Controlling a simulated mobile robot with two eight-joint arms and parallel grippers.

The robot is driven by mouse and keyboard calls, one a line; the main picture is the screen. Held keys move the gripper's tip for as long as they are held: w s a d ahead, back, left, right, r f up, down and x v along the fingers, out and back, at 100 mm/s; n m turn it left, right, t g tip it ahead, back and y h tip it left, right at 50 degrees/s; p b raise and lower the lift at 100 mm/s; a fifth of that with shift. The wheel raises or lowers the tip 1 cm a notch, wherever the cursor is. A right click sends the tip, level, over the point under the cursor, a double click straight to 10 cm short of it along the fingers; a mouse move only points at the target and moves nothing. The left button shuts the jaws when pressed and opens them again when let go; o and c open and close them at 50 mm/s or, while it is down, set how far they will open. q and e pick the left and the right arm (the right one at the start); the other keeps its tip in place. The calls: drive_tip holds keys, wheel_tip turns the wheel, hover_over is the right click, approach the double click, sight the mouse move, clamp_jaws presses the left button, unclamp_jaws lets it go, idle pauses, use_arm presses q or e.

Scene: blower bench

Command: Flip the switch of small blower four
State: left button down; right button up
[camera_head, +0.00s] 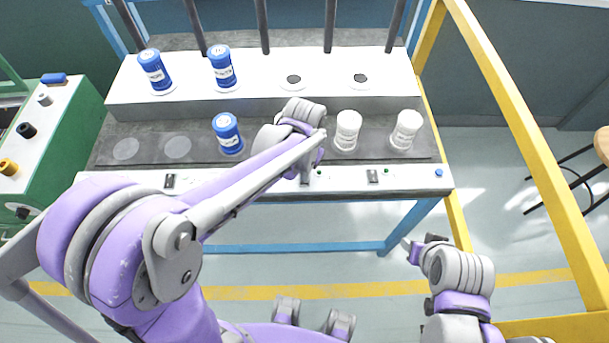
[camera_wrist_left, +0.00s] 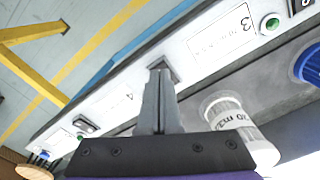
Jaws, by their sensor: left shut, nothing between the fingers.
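A white control panel (camera_head: 220,183) runs along the bench's front edge, with dark switches and green buttons. One switch (camera_head: 372,176) shows right of my left gripper (camera_head: 305,178), another switch (camera_head: 170,181) far to its left. In the left wrist view my left gripper (camera_wrist_left: 158,75) is shut and empty, its tips at a dark switch (camera_wrist_left: 161,66) between label 3 (camera_wrist_left: 222,38) and label 4 (camera_wrist_left: 118,103). The tips hide part of this switch; I cannot tell its position or whether they touch it. My right gripper (camera_head: 414,250) hangs in front of the bench; its opening is unclear.
A green cabinet (camera_head: 60,140) stands at the left, a yellow frame post (camera_head: 515,120) at the right. The floor in front is clear.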

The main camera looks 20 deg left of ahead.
use_arm(q)
drive_tip(key=shift+f+b, duration=0.35)
drive_tip(key=shift+f, duration=0.2)
use_arm(e)
drive_tip(key=shift+s+f, duration=0.15)
drive_tip(key=shift+f, duration=0.25)
use_arm(q)
drive_tip(key=shift+r, duration=0.1)
drive_tip(key=shift+r+p, duration=1.9)
drive_tip(key=shift+r, duration=1.6)
use_arm(e)
drive_tip(key=r, duration=0.1)
drive_tip(key=w+r, duration=0.1)
drive_tip(key=r, duration=0.1)
drive_tip(key=w+r, duration=0.1)
drive_tip(key=r, duration=0.1)
drive_tip(key=shift+s, duration=0.15)
use_arm(q)
drive_tip(key=s+a+r+n+t, duration=0.1)
drive_tip(key=s+a+t, duration=0.2)
drive_tip(key=s, duration=0.3)
drive_tip(key=s+a+r+n+t, duration=0.1)
drive_tip(key=s+a+r+t, duration=0.1)
drive_tip(key=s, duration=0.4)
drive_tip(key=shift+s+a+r+n+t, duration=0.3)
drive_tip(key=shift+a+n+t, duration=0.1)
drive_tip(key=shift+a, duration=0.4)
